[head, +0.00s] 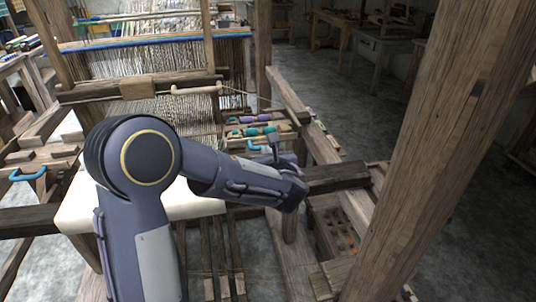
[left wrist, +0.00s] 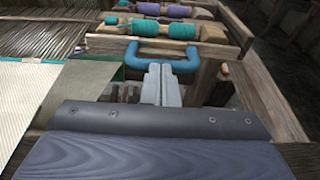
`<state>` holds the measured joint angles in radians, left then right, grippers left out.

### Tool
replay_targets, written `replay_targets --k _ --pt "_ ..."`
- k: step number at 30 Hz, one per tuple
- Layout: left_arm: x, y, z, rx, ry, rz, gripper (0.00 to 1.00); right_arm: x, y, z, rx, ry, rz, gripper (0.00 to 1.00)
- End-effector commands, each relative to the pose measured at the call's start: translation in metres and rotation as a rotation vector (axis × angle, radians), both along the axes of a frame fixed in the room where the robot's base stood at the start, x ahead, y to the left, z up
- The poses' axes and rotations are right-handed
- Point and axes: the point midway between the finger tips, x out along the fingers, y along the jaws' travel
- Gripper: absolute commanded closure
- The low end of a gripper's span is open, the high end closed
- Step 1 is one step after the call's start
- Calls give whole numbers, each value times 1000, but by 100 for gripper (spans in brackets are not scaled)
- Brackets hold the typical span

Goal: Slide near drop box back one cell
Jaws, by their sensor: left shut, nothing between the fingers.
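The near drop box (head: 287,128) stands right of the loom's middle and holds shuttles wound with teal and purple yarn (head: 252,131). In the left wrist view the shuttles (left wrist: 165,30) lie in wooden cells beyond a blue U-shaped handle (left wrist: 190,66). The handle also shows in the head view (head: 254,147). My left gripper (head: 272,143) is shut and empty. In the left wrist view its closed fingertips (left wrist: 160,72) are at the handle, between its two arms; I cannot tell whether they touch it. My right gripper is not in view.
Another blue handle (head: 28,174) is on the loom's left side. A thick wooden post (head: 435,140) stands at the right. A dark beam (head: 335,177) lies beside my left forearm. White cloth (head: 80,205) lies beneath the arm. Open floor (head: 350,100) lies behind the drop box.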

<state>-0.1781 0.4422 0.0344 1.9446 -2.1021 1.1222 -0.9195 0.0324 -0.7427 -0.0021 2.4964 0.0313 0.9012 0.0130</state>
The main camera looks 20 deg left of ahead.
Motion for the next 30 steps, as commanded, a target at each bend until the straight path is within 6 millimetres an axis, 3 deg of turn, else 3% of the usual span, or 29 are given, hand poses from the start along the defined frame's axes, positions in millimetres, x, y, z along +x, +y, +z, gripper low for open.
replay_targets --k 8,19,30 --pt "5 4 -1 -1 -1 2 100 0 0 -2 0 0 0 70" --pt "66 50 -3 -1 -2 4 100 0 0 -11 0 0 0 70" --pt "73 56 -1 2 -4 2 100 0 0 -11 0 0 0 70"
